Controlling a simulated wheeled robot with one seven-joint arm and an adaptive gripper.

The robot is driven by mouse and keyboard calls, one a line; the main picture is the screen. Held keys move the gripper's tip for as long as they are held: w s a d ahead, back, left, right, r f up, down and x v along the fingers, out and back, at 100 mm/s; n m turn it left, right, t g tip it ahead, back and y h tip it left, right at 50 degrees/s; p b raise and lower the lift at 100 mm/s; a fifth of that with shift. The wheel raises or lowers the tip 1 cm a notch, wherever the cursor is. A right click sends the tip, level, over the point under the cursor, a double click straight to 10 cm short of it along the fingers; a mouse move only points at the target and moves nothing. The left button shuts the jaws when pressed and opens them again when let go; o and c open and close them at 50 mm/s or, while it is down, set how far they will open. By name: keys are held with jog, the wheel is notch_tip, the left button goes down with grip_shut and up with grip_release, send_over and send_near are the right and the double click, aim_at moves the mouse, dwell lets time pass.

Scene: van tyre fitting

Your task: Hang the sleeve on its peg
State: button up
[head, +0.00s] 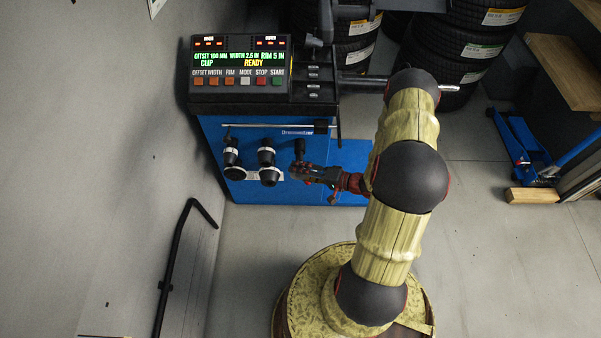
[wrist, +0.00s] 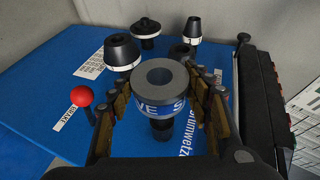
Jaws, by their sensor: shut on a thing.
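The sleeve (wrist: 176,74) is a grey ring with a blue band and white lettering. In the wrist view my gripper (wrist: 164,100) is shut on it, one finger at each side, with its open end toward the camera. A short dark cylinder, seemingly a peg (wrist: 162,130), shows just below the sleeve against the blue panel. I cannot tell whether the sleeve is around it or only in front of it. In the head view my gripper (head: 302,172) is close to the machine's blue side; the sleeve is hard to make out there.
Black cones with white bands (wrist: 122,51) hang on the blue panel (head: 216,135), close beside the sleeve. A red-knobbed brake lever (wrist: 83,99) stands left in the wrist view. The control console (head: 240,68) is above. A blue floor jack (head: 525,150) stands right; open floor lies between.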

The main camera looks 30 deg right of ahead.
aim_at(301, 159)
jog(key=shift+w+d+b, duration=0.3)
jog(key=shift+w, duration=0.15)
dwell(0.4)
jog(key=shift+b, duration=0.6)
dwell(1.1)
jog(key=shift+w+d+b, duration=0.35)
jog(key=shift+w+d, duration=0.35)
jog(key=shift+w, duration=0.35)
jog(key=shift+w+d+b, duration=0.35)
jog(key=shift+w+d, duration=0.35)
jog(key=shift+w, duration=0.3)
dwell(0.5)
jog(key=o, duration=1.3)
jog(key=v, duration=1.2)
